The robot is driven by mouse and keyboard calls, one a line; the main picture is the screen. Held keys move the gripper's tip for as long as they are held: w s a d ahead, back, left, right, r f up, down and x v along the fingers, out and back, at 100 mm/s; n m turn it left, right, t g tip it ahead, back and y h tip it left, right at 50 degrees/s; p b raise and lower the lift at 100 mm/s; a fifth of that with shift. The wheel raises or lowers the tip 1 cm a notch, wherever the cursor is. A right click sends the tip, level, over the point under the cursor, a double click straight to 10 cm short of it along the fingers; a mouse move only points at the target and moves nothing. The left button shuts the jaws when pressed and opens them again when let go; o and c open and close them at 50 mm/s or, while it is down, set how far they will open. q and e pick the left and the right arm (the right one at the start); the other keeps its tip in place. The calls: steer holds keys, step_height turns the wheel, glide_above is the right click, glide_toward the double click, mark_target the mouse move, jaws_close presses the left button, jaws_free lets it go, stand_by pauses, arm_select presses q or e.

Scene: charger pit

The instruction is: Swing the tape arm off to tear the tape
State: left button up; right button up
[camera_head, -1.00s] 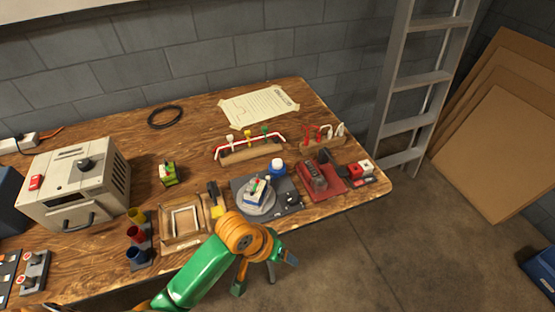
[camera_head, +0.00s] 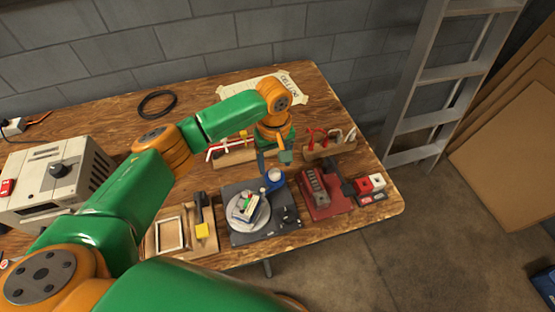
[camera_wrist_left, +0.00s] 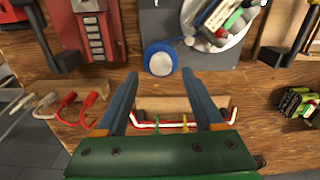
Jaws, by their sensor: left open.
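The blue-rimmed, white-faced tape roll (camera_head: 276,181) stands at the back right corner of a dark grey base (camera_head: 240,238). In the left wrist view the roll (camera_wrist_left: 160,61) lies just beyond the fingertips. A thin pale strip seems to run from it toward a pack of coloured cells (camera_head: 246,206) on the round grey plate (camera_head: 234,222). My right gripper is not in view.
A red holder (camera_head: 324,208) stands close right of the base. A wooden rack (camera_head: 235,157) with red-white rods lies behind, under my arm. A wooden tray with a frame (camera_head: 170,232) is to the left. Bare wood (camera_head: 190,95) lies at the back.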

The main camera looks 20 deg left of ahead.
mark_target(275, 172)
arm_select(q)
steer(key=f, duration=0.1)
steer(key=s+f, duration=0.1)
steer(key=shift+f, duration=0.3)
steer(key=shift+w+f, duration=0.25)
steer(key=shift+w, duration=0.2)
steer(key=shift+s+r, duration=0.15)
jaws_close()
steer(key=shift+d+r+m+p, duration=0.1)
steer(key=shift+r+m+p, duration=0.1)
steer(key=shift+m+p, duration=1.6)
steer(key=shift+p, duration=0.15)
steer(key=m+p, duration=0.1)
steer(key=m, duration=0.2)
steer(key=shift+f+m, duration=0.1)
steer(key=shift+m, duration=0.2)
steer(key=shift+f+m+p, duration=0.1)
steer(key=shift+m+p, duration=0.45)
steer(key=shift+m, duration=1.75)
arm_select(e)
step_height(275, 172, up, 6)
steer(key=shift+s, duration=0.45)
